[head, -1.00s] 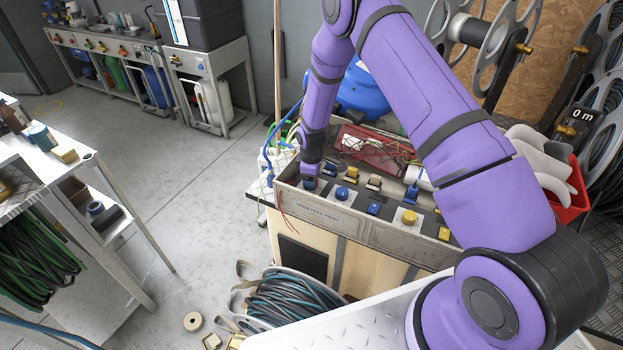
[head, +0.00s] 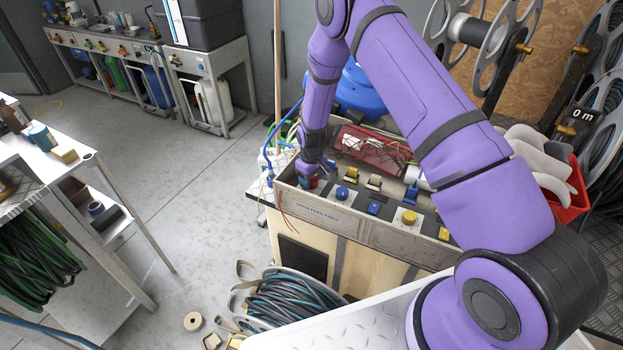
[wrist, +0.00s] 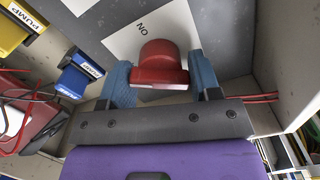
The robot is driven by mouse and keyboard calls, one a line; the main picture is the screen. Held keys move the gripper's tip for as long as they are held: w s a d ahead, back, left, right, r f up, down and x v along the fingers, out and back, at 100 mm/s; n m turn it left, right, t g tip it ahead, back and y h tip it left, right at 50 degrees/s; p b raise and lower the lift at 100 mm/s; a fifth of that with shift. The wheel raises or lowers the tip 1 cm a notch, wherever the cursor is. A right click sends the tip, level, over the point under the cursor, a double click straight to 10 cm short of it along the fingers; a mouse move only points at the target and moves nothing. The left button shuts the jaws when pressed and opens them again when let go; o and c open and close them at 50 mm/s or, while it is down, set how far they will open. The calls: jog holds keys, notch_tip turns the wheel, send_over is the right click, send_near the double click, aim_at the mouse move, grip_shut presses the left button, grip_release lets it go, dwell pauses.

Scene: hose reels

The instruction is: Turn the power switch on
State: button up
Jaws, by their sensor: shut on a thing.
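The power switch appears as a red rotary knob (wrist: 160,62) on a white plate marked "ON", which reads upside down in the wrist view. My gripper (wrist: 162,80) has one blue finger on each side of the knob and is shut on it. In the head view my gripper (head: 308,180) reaches down to the left end of the control panel (head: 335,212). A small bit of the red knob (head: 314,183) shows beside it; the rest is hidden there.
The panel also has a blue button (head: 342,193), a yellow button (head: 409,217) and several blue and yellow levers. A red tray with loose wires (head: 375,148) lies behind.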

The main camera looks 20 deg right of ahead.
jog(key=m, duration=0.5)
jog(key=shift+m, duration=0.3)
jog(key=m, duration=0.5)
jog(key=shift+m, duration=0.4)
jog(key=o, duration=0.7)
jog(key=shift+c, duration=0.2)
jog(key=shift+r, duration=0.15)
notch_tip(320, 180, up, 11)
jog(key=shift+f, duration=0.2)
